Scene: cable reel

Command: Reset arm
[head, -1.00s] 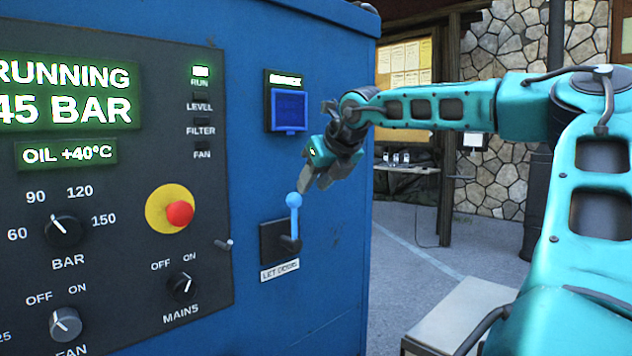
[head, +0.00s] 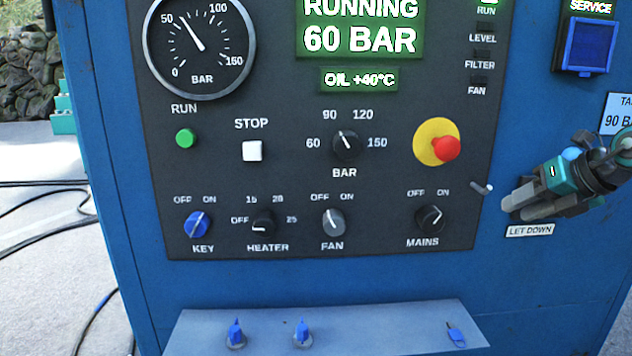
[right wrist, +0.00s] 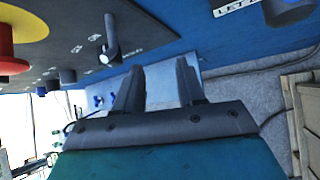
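My right gripper (head: 513,208) is in front of the let-down lever on the blue cabinet (head: 110,230), just above the LET DOWN label (head: 530,230). I cannot tell whether the gripper touches the lever. My left gripper is not in view. The display (head: 360,38) reads RUNNING, 60 BAR.
The control panel (head: 290,190) carries a pressure gauge (head: 200,45), a red mushroom button (head: 446,149) and several rotary switches. A peg (head: 482,187) sticks out near the gripper. A shelf (head: 380,325) with blue keys juts out below. Cables (head: 40,235) lie on the floor at left.

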